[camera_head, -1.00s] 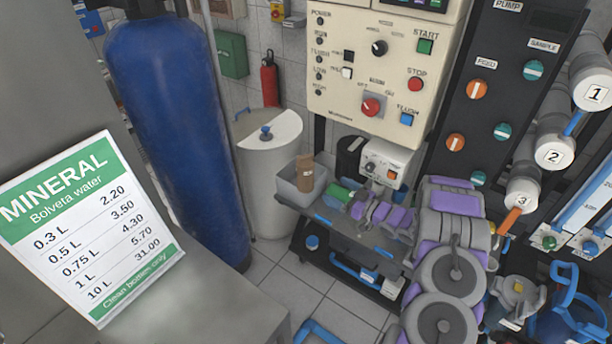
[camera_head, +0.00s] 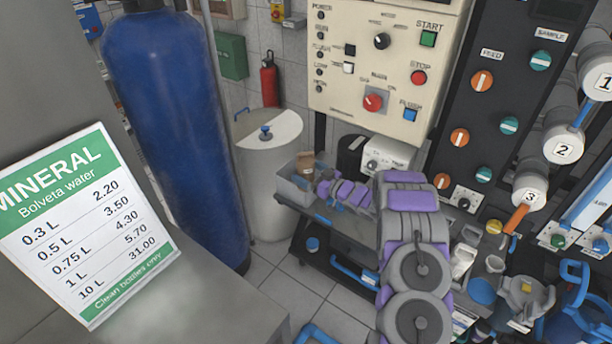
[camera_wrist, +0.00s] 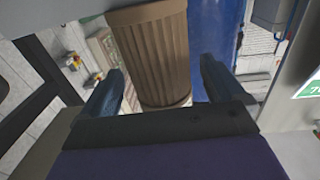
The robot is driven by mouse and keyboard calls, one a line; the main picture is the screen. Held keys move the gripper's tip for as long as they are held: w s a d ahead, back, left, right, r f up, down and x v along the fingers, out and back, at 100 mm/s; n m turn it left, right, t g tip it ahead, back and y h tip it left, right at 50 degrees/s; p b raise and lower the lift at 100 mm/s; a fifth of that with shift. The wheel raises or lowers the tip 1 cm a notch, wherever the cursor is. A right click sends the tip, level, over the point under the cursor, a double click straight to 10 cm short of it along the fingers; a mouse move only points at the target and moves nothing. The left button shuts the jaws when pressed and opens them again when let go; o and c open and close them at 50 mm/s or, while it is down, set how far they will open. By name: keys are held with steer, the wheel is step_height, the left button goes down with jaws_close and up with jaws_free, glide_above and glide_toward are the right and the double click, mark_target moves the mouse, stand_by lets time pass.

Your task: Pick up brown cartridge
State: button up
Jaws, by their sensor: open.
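The brown cartridge (camera_head: 305,163) stands in a grey open bin (camera_head: 299,189) on the low dark bench in the head view. Only its upper part shows above the bin there. In the wrist view the ribbed brown cartridge (camera_wrist: 153,50) fills the middle, in line with the space between my two dark blue fingers. My gripper (camera_wrist: 161,68) is open, with a finger to either side of the cartridge and gaps visible. In the head view my purple and grey arm reaches to the bin's right side, and the fingertips are hard to make out.
A white tank (camera_head: 268,165) and a tall blue cylinder (camera_head: 175,130) stand left of the bin. A small white device (camera_head: 388,157) sits behind my arm. The control panel (camera_head: 385,75) hangs above. Jugs and cups crowd the lower right. The tiled floor before the bench has free room.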

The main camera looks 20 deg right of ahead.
mark_target(303, 162)
steer(key=x, duration=0.3)
steer(key=shift+f+b, duration=0.15)
steer(key=shift+b, duration=0.2)
steer(key=c, duration=1.3)
steer(key=shift+o, duration=0.2)
steer(key=shift+r+p, duration=0.35)
steer(key=shift+r, duration=0.3)
steer(key=r, duration=0.1)
steer(key=r+p, duration=0.1)
steer(key=shift+s+r, duration=0.35)
steer(key=shift+r, duration=0.05)
steer(key=s+a+r+p, duration=0.1)
steer(key=s+a+p, duration=0.2)
steer(key=s, duration=1.2)
